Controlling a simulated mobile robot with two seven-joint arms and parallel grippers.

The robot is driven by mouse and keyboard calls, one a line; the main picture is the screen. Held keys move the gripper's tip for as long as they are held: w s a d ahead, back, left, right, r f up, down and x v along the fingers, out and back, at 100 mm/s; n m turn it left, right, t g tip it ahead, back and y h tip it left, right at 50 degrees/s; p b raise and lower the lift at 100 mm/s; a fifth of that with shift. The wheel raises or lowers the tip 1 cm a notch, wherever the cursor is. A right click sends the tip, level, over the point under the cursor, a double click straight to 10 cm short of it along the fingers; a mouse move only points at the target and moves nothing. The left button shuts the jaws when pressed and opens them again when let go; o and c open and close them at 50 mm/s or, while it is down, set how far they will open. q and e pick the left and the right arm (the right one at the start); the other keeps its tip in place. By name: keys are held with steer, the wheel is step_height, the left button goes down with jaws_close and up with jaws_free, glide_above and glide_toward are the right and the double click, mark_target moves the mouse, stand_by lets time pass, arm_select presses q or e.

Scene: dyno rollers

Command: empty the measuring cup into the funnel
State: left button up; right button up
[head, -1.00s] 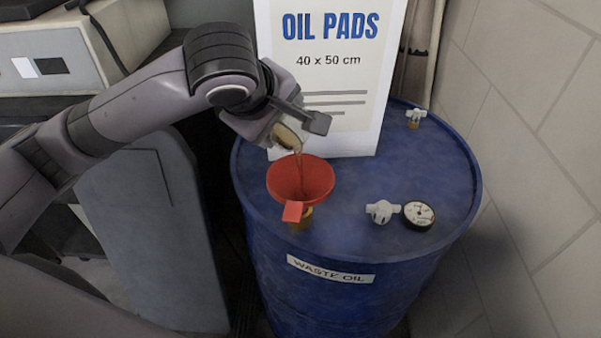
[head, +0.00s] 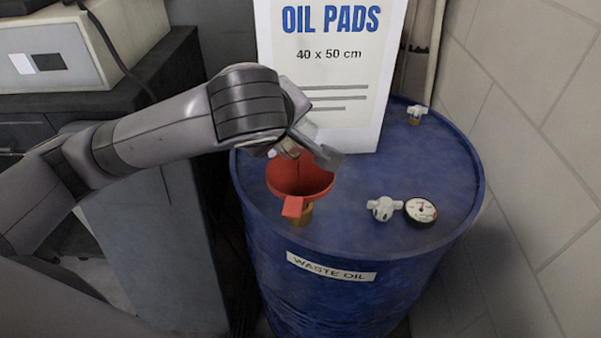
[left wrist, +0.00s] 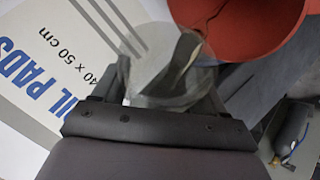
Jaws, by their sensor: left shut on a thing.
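The red funnel (head: 300,178) stands upright in an opening on top of the blue drum, its wide mouth facing up. It also shows at the top of the left wrist view (left wrist: 245,28). My left gripper (head: 302,146) is shut on the clear measuring cup (left wrist: 165,78), steeply tipped over the funnel's back rim. In the head view my gripper and wrist hide most of the cup. A thin brownish streak runs at the cup's lip toward the funnel; how much liquid is left inside I cannot tell. My right gripper is in neither view.
The blue waste oil drum (head: 390,165) carries a white oil pads box (head: 366,135) close behind my gripper. A block wall (head: 540,150) stands at right.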

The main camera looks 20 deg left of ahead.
arm_select(q)
steer(key=shift+s+d+f+t, duration=0.1)
steer(key=shift+d+f+t, duration=0.05)
steer(key=shift+f+t, duration=0.15)
steer(key=shift+s+d+r+m+t+y, duration=0.2)
steer(key=shift+r+m+t+y, duration=0.2)
steer(key=shift+y, duration=0.2)
steer(key=shift+r, duration=0.2)
steer(key=shift+d+t+y+p, duration=0.2)
steer(key=shift+t+y+p, duration=0.15)
steer(key=shift+p, duration=0.55)
steer(key=shift+s+d+m+p, duration=0.15)
steer(key=shift+m+p, duration=0.15)
steer(key=shift+p, duration=0.15)
